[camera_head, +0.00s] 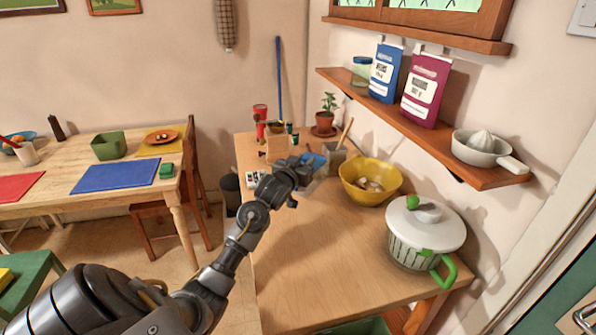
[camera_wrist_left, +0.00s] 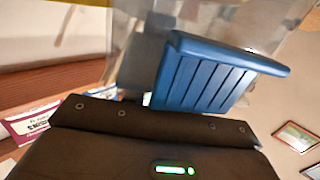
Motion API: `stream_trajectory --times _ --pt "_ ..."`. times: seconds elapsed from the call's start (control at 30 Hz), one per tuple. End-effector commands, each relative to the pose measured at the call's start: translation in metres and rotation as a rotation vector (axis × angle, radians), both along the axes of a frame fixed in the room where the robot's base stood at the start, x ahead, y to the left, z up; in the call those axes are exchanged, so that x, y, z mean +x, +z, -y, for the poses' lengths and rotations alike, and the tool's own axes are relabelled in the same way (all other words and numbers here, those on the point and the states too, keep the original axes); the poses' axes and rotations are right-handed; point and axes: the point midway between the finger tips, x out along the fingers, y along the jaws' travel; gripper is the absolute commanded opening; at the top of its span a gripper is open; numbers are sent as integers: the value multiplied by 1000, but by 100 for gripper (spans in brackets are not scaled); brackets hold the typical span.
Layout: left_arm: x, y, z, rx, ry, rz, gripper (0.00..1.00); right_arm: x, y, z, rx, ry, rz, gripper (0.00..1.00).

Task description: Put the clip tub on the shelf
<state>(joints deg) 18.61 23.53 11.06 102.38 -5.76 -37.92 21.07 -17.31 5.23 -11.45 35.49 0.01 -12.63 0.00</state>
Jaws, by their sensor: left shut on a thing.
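My left gripper (camera_head: 297,170) is over the far part of the wooden worktop. It is shut on what looks like the clip tub, a clear tub with a blue part (camera_head: 314,160). In the left wrist view a ribbed blue piece (camera_wrist_left: 205,75) sits within a see-through wall just beyond the gripper's dark body. The arm and gripper hide part of the tub in the head view. The wooden shelf (camera_head: 440,143) is on the wall at the right, apart from the gripper. My right gripper is not in view.
The shelf holds a lidded jar (camera_head: 362,70), a blue packet (camera_head: 386,72), a maroon packet (camera_head: 425,88) and a juicer (camera_head: 482,147). Below it are a yellow bowl (camera_head: 385,190) and a white pot (camera_head: 415,235). The shelf is bare between the maroon packet and juicer.

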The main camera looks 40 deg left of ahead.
Motion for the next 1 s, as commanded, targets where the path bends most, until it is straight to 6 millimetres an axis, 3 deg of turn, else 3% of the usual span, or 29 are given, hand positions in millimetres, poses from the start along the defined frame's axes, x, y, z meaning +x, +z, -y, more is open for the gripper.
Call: stream_trajectory --times 0.33,0.47,0.6,1.0 --pt "5 -10 -3 5 0 4 0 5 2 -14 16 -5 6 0" --pt "7 -26 -3 4 0 -1 0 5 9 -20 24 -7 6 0" --pt "7 -40 -4 6 1 3 0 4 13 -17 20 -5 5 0" --pt "7 -48 -7 4 1 4 0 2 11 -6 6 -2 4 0"
